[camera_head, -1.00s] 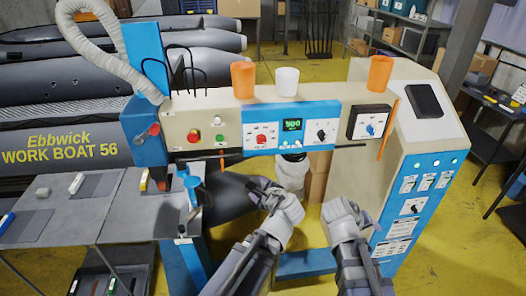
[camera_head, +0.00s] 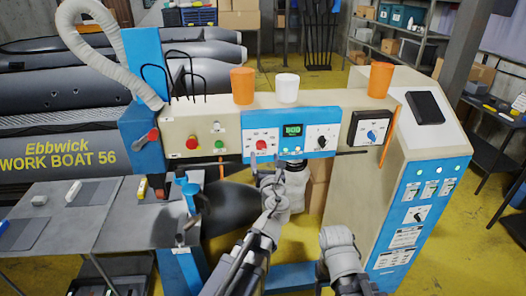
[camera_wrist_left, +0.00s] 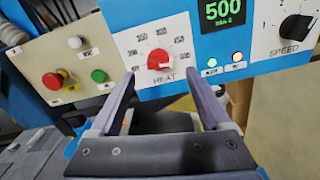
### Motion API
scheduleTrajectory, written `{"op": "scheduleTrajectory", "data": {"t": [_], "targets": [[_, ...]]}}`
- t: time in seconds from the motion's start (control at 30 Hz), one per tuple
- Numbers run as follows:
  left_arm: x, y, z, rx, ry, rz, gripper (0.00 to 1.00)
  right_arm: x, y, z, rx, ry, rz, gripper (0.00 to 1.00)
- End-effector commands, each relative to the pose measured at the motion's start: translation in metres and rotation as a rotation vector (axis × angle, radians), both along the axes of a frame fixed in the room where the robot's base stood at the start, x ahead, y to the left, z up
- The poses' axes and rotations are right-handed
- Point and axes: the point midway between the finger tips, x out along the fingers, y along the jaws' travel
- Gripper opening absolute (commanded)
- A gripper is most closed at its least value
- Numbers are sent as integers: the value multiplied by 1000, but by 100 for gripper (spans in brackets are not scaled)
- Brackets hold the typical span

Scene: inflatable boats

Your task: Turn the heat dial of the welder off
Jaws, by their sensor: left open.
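The heat dial (camera_head: 262,145) is a red round knob on a white plate of the welder's blue panel. In the left wrist view the dial (camera_wrist_left: 159,60) shows its numbered scale and the word HEAT below it. My left gripper (camera_head: 267,170) is just below and in front of the dial. In the left wrist view its jaws (camera_wrist_left: 160,82) are open and empty, one finger low on each side of the dial, apart from it. The green display (camera_wrist_left: 222,10) reads 500. My right gripper (camera_head: 338,245) is low at the right; its fingers cannot be made out.
A black speed knob (camera_wrist_left: 297,27) is right of the display. A red button (camera_head: 192,144) and a green button (camera_head: 218,144) are on the beige panel to the left. Orange cups (camera_head: 243,86) and a white cup (camera_head: 287,88) stand on top of the welder.

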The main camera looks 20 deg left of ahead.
Motion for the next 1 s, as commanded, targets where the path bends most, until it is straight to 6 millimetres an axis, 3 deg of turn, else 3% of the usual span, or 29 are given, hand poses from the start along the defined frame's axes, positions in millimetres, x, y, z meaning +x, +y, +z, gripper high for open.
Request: {"op": "scheduleTrajectory", "data": {"t": [0.1,0.3,0.6,1.0], "targets": [[22,8,0,-1,0,2,81,0,0,0,0,0,0,67],[44,18,0,-1,0,1,81,0,0,0,-1,-1,0,67],[46,20,0,-2,-1,0,81,0,0,0,-1,-1,0,67],[46,19,0,-2,0,0,36,0,0,0,-1,-1,0,67]]}}
